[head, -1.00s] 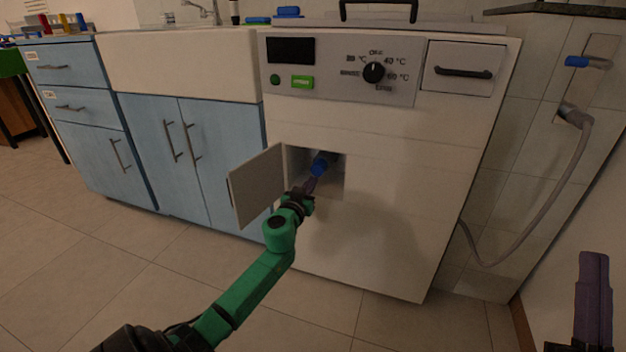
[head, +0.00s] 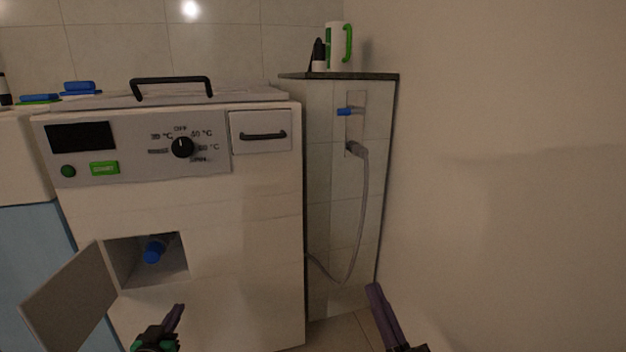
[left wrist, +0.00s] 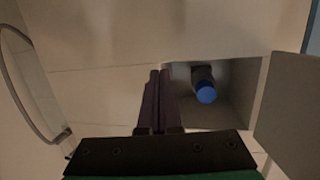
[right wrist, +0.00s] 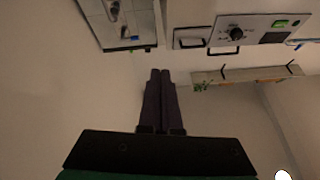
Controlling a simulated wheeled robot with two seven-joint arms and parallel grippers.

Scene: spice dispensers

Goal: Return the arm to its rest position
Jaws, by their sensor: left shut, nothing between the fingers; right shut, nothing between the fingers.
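My left gripper (head: 179,309) is in front of the washing machine, below and slightly right of its small open compartment, clear of it. In the left wrist view its purple fingers (left wrist: 158,75) are together with nothing between them. My right gripper (head: 373,288) is at the lower right, right of the machine, apart from everything. In the right wrist view its fingers (right wrist: 160,73) are together and empty. Inside the compartment (head: 178,270) is a blue-capped part (head: 154,250), which also shows in the left wrist view (left wrist: 206,94).
The compartment's flap door (head: 68,300) hangs open to the left. The washing machine (head: 240,230) has a dial (head: 182,147) and a drawer handle (head: 263,135). A grey hose (head: 364,200) runs down the tiled wall at its right. A plain wall (head: 500,180) is on the right.

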